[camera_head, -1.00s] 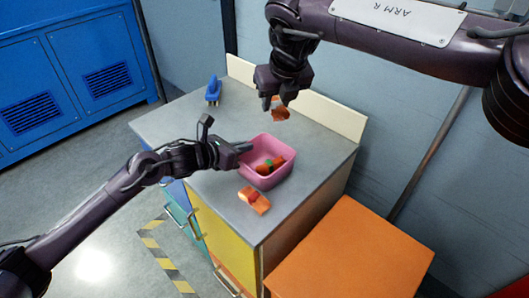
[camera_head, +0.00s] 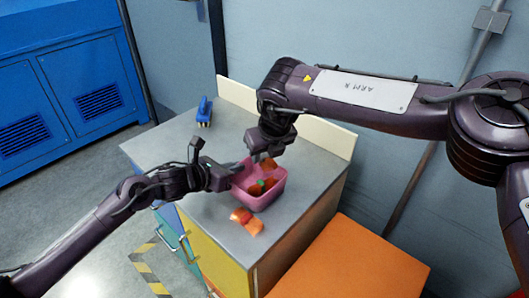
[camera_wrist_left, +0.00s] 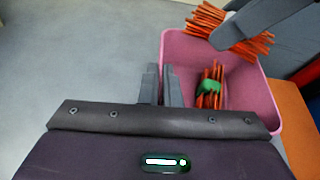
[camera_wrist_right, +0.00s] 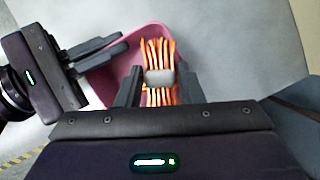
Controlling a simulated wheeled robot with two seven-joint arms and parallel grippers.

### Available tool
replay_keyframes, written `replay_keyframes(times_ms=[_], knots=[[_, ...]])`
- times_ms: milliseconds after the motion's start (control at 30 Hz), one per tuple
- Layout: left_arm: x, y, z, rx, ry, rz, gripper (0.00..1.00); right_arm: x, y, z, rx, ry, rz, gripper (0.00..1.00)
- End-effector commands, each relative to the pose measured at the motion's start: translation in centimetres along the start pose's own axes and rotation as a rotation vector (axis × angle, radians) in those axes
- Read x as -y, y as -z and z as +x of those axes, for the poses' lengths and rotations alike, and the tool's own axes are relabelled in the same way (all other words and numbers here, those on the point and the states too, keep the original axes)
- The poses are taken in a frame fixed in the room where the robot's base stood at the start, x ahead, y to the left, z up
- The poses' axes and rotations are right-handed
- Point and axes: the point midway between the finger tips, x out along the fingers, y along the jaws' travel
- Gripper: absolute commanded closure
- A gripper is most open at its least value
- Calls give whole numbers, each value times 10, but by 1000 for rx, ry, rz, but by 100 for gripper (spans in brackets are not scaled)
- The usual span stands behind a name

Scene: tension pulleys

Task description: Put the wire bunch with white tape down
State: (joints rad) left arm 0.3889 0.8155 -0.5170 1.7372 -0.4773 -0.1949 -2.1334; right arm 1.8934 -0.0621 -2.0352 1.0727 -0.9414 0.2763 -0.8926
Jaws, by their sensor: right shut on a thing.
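My right gripper (camera_head: 262,157) is shut on the orange wire bunch with white tape (camera_wrist_right: 160,78). The pale tape shows between its fingers in the right wrist view. It holds the bunch above the pink bin (camera_wrist_left: 262,100), near the far rim in the head view. The bunch also shows at the top of the left wrist view (camera_wrist_left: 240,36), its tape hidden by a finger. My left gripper (camera_head: 236,171) is at the bin's left rim, its fingers close together with nothing clearly between them. Another wire bunch, with green tape (camera_wrist_left: 208,87), lies inside the bin.
Another orange wire bunch with red tape (camera_head: 246,221) lies on the grey worktop (camera_head: 165,147) in front of the bin. A blue brush-like tool (camera_head: 204,111) stands at the back left. An orange surface (camera_head: 350,265) lies lower at right. The worktop's left side is mostly clear.

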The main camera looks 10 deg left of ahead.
Motion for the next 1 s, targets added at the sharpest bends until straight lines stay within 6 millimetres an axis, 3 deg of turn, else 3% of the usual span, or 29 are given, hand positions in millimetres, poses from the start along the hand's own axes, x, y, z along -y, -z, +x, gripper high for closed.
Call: replay_keyframes(times_ms=[567,600,733,1000], knots=[[0,0,0,0,0,0,100,0,4,11,0,-1,1,89],[0,0,0,0,0,0,100,0,5,11,0,-1,1,63],[0,0,0,0,0,0,100,0,5,11,0,-1,0,46],[0,0,0,0,0,0,100,0,4,10,0,-1,0,44]])
